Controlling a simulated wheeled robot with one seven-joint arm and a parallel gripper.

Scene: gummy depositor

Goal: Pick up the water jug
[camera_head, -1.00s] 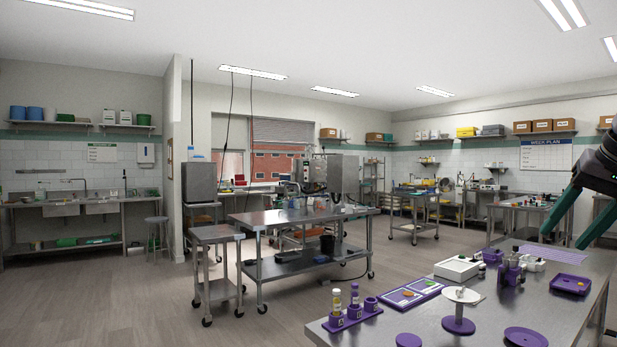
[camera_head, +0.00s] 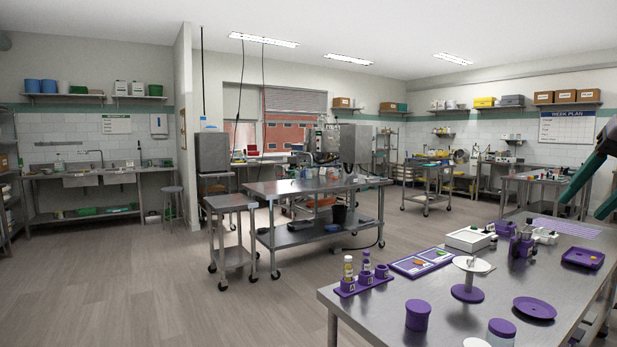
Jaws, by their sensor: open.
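I cannot pick out the water jug with certainty. A small pale container with a blue top (camera_head: 207,124) stands on the grey steel cabinet (camera_head: 212,153) left of the window; it is too small to tell whether it is a jug. My gripper (camera_head: 594,195) shows at the right edge, partly cut off by the frame. Its green fingers are apart, with nothing visible between them. It is above the right part of the near steel table, far from that container.
The near steel table (camera_head: 398,318) holds purple stands, lidded jars and a white box (camera_head: 470,240). A wheeled steel table (camera_head: 315,187) with machinery stands mid-room, beside a small cart (camera_head: 230,203). Sinks (camera_head: 100,178) line the left wall. The floor at left (camera_head: 150,280) is clear.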

